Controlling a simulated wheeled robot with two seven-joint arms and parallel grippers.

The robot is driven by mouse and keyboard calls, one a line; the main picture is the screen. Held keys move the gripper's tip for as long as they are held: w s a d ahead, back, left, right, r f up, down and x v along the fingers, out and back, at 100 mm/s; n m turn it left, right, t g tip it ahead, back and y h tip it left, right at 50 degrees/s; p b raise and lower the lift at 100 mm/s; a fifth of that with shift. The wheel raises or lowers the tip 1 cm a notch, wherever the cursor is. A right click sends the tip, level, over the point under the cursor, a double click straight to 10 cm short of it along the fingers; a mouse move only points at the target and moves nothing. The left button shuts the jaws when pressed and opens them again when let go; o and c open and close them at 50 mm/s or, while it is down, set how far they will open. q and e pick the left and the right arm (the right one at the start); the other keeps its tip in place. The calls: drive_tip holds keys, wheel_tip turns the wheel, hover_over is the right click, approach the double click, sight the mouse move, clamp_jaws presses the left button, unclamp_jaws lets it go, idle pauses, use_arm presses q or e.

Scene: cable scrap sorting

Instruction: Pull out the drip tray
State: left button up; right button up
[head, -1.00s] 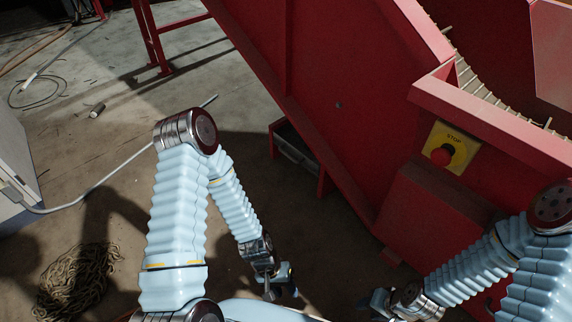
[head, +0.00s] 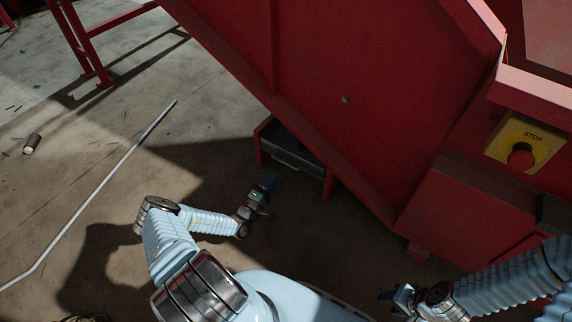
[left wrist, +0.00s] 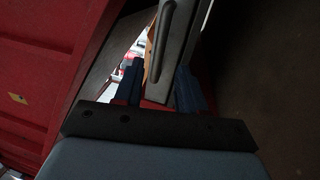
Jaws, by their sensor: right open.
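The drip tray (head: 292,152) is a dark grey tray in a red frame low under the red machine. In the left wrist view its grey front (left wrist: 192,45) carries a long raised handle (left wrist: 165,40). My left gripper (head: 269,183) is low, just in front of the tray. In the left wrist view its blue fingers (left wrist: 160,80) are spread, with the handle ahead of them, roughly in line with the gap. No firm hold shows; whether a finger touches the tray is unclear. My right gripper (head: 388,296) is open at the bottom of the head view, with no object visible in it.
The red machine (head: 340,100) slopes over the tray, with red legs beside it. A yellow stop box with a red button (head: 520,155) is at the right. A pale rod or cable (head: 95,195) and a small cylinder (head: 32,144) lie on the left floor.

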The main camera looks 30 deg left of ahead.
sight(286, 162)
use_arm(q)
drive_tip(key=b+x, duration=0.1)
drive_tip(key=x, duration=0.7)
drive_tip(key=shift+w+d, duration=0.15)
drive_tip(key=shift+w, duration=0.2)
drive_tip(key=shift+c, duration=0.5)
clamp_jaws()
